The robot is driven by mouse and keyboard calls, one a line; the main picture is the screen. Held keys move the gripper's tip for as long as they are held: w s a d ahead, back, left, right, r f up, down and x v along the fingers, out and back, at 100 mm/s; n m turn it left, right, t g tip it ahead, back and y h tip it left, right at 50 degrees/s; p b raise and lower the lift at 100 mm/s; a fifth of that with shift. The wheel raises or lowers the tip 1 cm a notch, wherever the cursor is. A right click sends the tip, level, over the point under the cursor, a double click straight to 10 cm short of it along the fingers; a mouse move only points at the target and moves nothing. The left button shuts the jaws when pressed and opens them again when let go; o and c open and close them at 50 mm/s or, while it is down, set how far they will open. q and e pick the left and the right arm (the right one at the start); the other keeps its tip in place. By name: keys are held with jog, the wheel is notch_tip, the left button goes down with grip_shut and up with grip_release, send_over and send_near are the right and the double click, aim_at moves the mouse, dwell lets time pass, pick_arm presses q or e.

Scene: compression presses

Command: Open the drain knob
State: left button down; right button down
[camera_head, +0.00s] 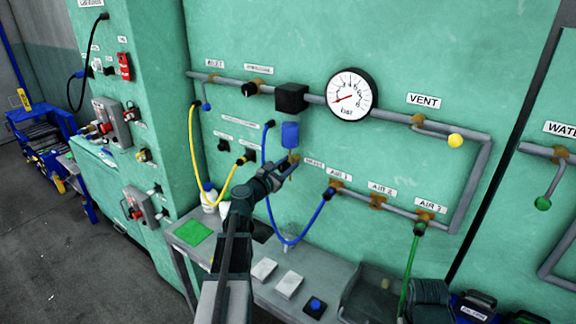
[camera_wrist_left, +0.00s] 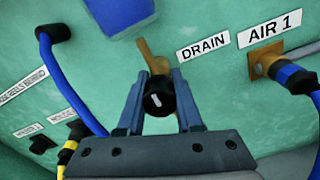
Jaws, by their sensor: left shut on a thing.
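The drain knob (camera_wrist_left: 159,98) is black with a white mark and sits on a brass fitting beside the "DRAIN" label (camera_wrist_left: 203,46). My left gripper (camera_wrist_left: 160,108) is shut on this knob, with one finger on each side of it. In the head view my left gripper (camera_head: 282,172) reaches up to the brass drain fitting (camera_head: 293,158), below the blue filter bowl (camera_head: 290,135). The knob itself is mostly hidden by the gripper there. My right gripper does not show.
A pressure gauge (camera_head: 351,94) and a grey pipe run above. The AIR 1 port (camera_wrist_left: 268,60) with a blue hose lies to the right. A blue hose (camera_head: 268,190) hangs near my left gripper. A bench (camera_head: 245,262) with small pads stands below.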

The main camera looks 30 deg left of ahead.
pick_arm(q)
jog(key=m, duration=0.8)
jog(key=shift+m, duration=0.4)
jog(key=m, duration=0.8)
jog(key=shift+r+m, duration=0.1)
jog(key=shift+m, duration=0.5)
jog(key=c, duration=0.6)
grip_release()
jog(key=shift+s, duration=0.1)
